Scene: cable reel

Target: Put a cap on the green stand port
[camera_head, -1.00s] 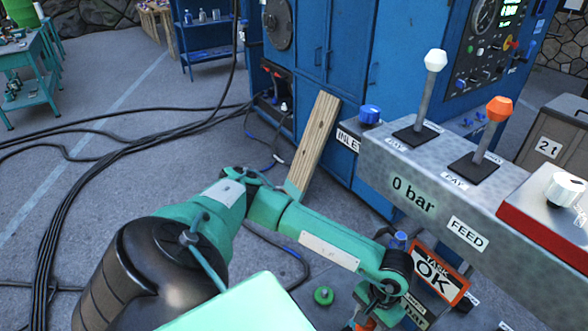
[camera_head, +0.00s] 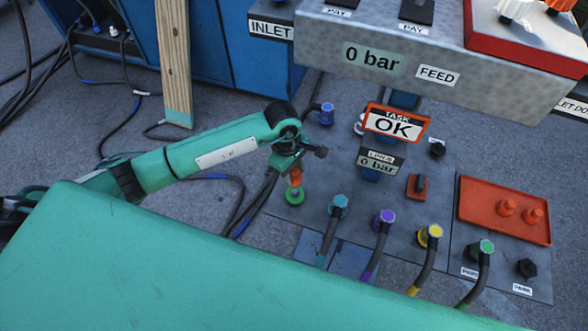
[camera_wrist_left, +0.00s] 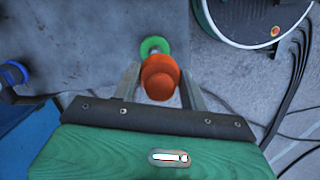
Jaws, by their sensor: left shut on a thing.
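The green port (camera_head: 294,197) stands on the grey floor plate, left of the row of hose connectors. In the left wrist view the green port (camera_wrist_left: 155,46) shows just beyond the cap. My left gripper (camera_head: 297,172) is shut on an orange cap (camera_head: 295,178), right by the green port in the head view. In the left wrist view the orange cap (camera_wrist_left: 160,76) sits between the two fingers and overlaps the port's near side. I cannot tell whether cap and port touch. My right gripper is not in view.
Hoses with blue-green (camera_head: 338,203), purple (camera_head: 384,217), yellow (camera_head: 431,233) and green (camera_head: 486,247) ends stand nearby. The TASK OK sign (camera_head: 396,124) and grey FEED console (camera_head: 450,45) are behind.

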